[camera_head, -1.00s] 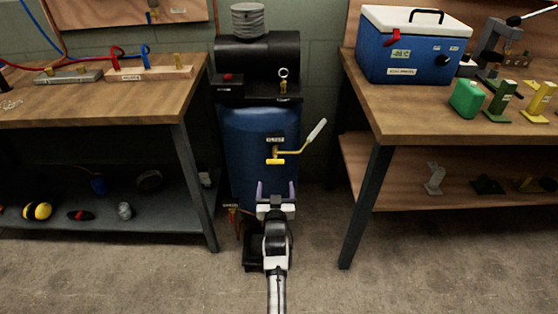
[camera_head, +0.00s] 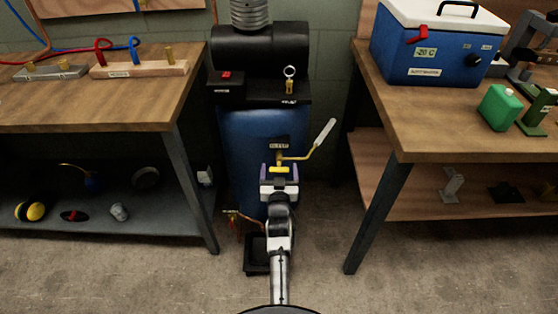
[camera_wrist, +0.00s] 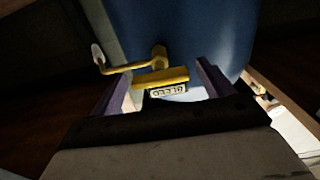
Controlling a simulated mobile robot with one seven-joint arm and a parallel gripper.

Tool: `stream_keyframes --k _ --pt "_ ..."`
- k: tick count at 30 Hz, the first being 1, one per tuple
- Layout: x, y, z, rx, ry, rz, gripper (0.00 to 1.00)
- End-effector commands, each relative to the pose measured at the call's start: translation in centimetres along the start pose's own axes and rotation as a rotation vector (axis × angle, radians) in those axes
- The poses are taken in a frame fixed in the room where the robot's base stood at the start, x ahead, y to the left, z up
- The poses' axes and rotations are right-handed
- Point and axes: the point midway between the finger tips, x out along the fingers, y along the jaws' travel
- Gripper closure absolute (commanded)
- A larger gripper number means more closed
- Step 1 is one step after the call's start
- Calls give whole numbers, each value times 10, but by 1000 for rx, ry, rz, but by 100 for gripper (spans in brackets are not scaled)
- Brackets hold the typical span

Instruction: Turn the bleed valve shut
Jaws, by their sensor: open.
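The blue tank (camera_head: 245,140) stands between two benches. On its front is a yellow valve with a long lever (camera_head: 310,151) that slants up to the right and ends in a pale grip. A small label sits at the valve, too small to read surely. My gripper (camera_head: 280,174) is open in front of the tank, just below the lever's pivot. In the wrist view a yellow bar (camera_wrist: 160,77) shows between my two purple fingers (camera_wrist: 161,86), with clear gaps on both sides. The yellow lever (camera_wrist: 125,67) shows beyond it. I cannot tell how deep the bar lies between the fingers.
A small red-handled fitting (camera_head: 231,214) sits low at the tank's left. The left bench (camera_head: 120,118) and right bench (camera_head: 440,140) flank the tank closely. A blue cooler (camera_head: 430,50) and a green can (camera_head: 499,107) stand on the right bench. Bare floor lies in front.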

Motion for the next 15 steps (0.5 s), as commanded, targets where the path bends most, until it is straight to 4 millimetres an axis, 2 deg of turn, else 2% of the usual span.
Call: stream_keyframes --k 11,15 --pt "-1 0 0 0 0 0 20" --pt "-1 0 0 0 0 0 36"
